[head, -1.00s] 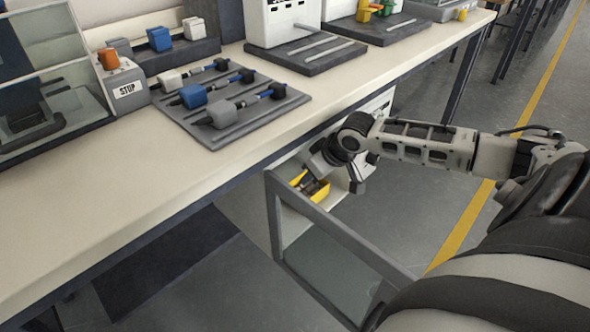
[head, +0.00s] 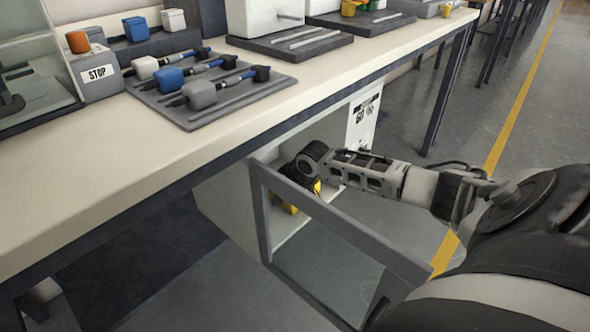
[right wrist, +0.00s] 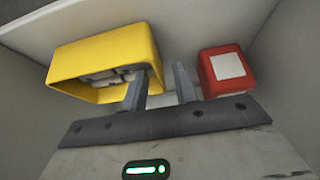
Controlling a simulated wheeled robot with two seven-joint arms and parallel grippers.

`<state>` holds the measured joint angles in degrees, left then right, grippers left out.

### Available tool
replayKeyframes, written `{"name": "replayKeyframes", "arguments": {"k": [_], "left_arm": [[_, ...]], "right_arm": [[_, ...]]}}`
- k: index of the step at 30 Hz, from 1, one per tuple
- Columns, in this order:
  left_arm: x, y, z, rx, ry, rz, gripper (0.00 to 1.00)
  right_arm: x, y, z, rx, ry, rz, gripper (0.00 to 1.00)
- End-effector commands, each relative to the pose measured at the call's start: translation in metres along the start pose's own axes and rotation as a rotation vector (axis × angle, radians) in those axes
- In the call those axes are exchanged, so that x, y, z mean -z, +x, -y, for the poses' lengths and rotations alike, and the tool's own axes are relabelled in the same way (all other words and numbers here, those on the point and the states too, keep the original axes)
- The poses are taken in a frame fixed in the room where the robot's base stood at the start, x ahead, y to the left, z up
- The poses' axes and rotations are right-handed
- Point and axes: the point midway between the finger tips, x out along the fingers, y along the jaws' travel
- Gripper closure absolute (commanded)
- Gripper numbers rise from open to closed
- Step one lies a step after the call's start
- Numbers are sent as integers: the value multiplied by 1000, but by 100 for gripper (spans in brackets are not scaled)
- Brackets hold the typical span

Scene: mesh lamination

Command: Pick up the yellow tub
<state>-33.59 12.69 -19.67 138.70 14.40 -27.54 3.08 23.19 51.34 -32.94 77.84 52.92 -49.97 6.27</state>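The yellow tub (right wrist: 105,55) is at the upper left of the right wrist view, with its open side towards the camera and pale contents inside. In the head view only small parts of the tub (head: 290,208) show inside the cabinet, behind the door frame and my arm. My right gripper (right wrist: 160,72) is open. One finger overlaps the tub's opening near its right wall; the other is just outside that wall. I cannot tell whether either finger touches it. My left gripper is not in view.
A red box with a white label (right wrist: 222,72) stands close right of the fingers. The cabinet (head: 225,200) is under the bench (head: 130,160), and its framed door (head: 345,230) stands open beside my right arm. A grey tray with plugs (head: 215,98) lies on the bench.

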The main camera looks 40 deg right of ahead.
Motion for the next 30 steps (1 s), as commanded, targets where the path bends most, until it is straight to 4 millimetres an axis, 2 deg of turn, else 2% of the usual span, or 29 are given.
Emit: {"name": "replayKeyframes", "arguments": {"k": [1,3,11,12,15,30], "left_arm": [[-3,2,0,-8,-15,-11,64],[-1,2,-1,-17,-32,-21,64],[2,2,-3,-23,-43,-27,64],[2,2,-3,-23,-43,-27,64],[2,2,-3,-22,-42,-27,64],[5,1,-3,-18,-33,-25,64]], "right_arm": [[0,11,0,0,3,-3,71],[0,16,0,0,2,-1,71],[1,17,0,0,0,-1,71],[1,17,0,0,0,-1,74],[1,17,0,0,0,-1,100],[5,10,-1,-1,0,-2,100]]}}
